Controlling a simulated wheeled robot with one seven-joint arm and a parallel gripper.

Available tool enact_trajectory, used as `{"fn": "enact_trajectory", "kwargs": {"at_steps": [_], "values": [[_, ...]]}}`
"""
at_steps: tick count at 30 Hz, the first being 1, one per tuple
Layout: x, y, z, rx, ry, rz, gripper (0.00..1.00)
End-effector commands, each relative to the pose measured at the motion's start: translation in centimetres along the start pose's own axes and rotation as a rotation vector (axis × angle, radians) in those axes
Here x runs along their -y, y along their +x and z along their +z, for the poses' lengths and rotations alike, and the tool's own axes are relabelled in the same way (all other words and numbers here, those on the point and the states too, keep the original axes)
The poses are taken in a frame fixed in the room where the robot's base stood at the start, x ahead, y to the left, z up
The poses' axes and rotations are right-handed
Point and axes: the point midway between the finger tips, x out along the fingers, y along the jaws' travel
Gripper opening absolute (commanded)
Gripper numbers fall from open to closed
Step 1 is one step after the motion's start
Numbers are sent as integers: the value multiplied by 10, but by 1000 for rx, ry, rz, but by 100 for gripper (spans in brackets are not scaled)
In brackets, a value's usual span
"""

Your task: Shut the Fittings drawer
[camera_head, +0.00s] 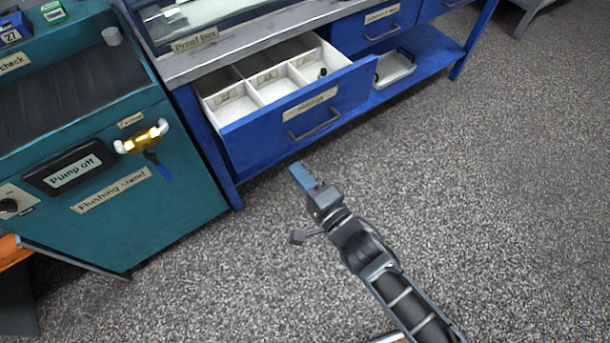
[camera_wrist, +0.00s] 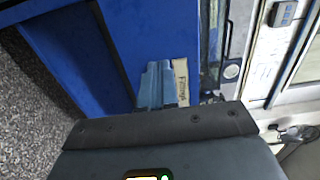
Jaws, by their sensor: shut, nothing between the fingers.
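The Fittings drawer (camera_head: 297,118) is blue with a grey bar handle (camera_head: 315,125) and stands pulled out of the workbench. Its inside shows white compartments, with a small dark item in the right one. My gripper (camera_head: 302,178) is shut and empty, in front of the drawer face and below its handle in the head view; a gap of floor shows between them. In the wrist view my gripper's fingers (camera_wrist: 155,85) are before the blue front, beside the Fittings label (camera_wrist: 181,82). The handle is not clearly visible there.
A teal flushing stand (camera_head: 120,215) with a brass valve (camera_head: 141,138) stands left of the drawer. Another closed blue drawer (camera_head: 377,28) is to the right, above a shelf holding a white tray (camera_head: 394,67). The grey floor (camera_head: 470,190) is open at the right.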

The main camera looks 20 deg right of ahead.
Motion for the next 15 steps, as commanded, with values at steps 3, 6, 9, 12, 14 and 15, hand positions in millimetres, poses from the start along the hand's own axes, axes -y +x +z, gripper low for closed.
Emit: {"fn": "enact_trajectory", "kwargs": {"at_steps": [3, 6, 9, 12, 14, 15], "values": [[1, 26, 0, -1, 0, -1, 0], [1, 45, -1, -2, 0, -1, 0], [0, 63, -1, -2, 0, -1, 0], [0, 79, 0, -1, -1, 0, 0], [0, 87, 0, -1, 0, 0, 0], [0, 90, 0, -1, 0, 1, 0]]}}
